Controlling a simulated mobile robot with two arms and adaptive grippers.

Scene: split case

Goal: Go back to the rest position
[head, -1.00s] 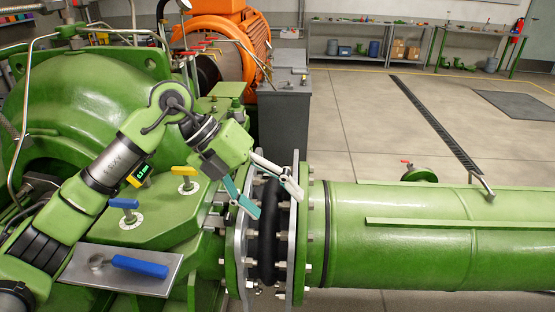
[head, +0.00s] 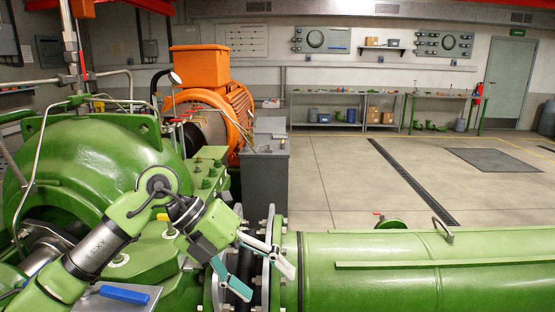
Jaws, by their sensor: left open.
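My left gripper (head: 258,272) is in the head view, in front of the flanged joint (head: 272,262) at the near end of the green pipe. Its two teal-and-grey fingers are spread apart with nothing between them. My left arm comes in from the lower left, in front of the green pump casing (head: 95,160). My right gripper is not in view.
A blue-handled tool (head: 124,295) lies on a metal plate at lower left. A grey cabinet (head: 264,178) and an orange motor (head: 225,105) stand behind the pump. The green pipe (head: 420,268) runs to the right. The floor beyond is mostly clear, up to the benches.

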